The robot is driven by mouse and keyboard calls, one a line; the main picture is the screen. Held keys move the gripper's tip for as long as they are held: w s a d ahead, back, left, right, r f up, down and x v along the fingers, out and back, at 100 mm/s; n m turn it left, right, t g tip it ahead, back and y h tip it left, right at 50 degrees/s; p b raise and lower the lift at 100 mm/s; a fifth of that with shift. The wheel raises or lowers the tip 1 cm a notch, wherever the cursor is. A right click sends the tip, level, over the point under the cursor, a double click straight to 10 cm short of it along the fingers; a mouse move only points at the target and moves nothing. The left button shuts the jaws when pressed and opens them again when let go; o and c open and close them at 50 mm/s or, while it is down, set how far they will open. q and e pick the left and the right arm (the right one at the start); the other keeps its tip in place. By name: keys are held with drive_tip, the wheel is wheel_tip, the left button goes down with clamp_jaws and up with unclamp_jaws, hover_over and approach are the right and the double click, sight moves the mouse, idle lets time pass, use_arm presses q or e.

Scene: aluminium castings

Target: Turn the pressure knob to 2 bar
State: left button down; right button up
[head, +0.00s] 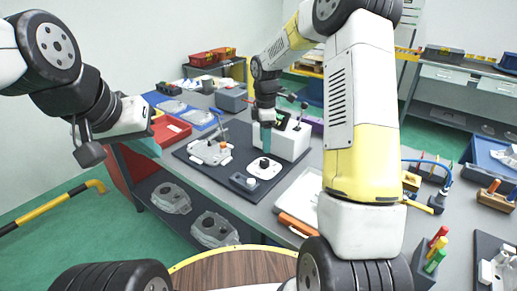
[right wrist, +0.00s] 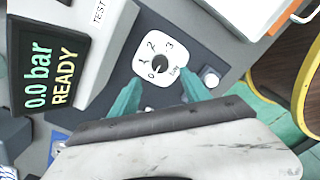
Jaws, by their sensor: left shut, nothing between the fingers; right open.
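The pressure knob (right wrist: 159,65) is a small black knob on a white dial plate (right wrist: 172,84) marked 0, 1, 2, 3 and bar. Its light mark seems to face the 0. In the head view the dial plate (head: 271,172) lies on a dark mat, with the knob (head: 264,162) on it. The display (right wrist: 47,66) reads 0.0 bar READY. My right gripper (right wrist: 162,93) is open, its teal fingers apart at the plate's near side; in the head view it (head: 266,138) hangs just above and behind the knob. My left gripper (head: 149,147) is shut and empty, left of the bench.
A pale test box (head: 290,138) stands right behind the dial. A metal casting (head: 210,151) in a fixture sits to its left, and a small button box (head: 245,181) in front. A white tray with an orange handle (head: 298,224) lies nearer me.

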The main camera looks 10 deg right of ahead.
sight(265, 160)
wheel_tip(265, 160, down, 8)
drive_tip(key=shift+r, duration=0.1)
idle(0.4)
drive_tip(key=shift+c, duration=0.2)
clamp_jaws()
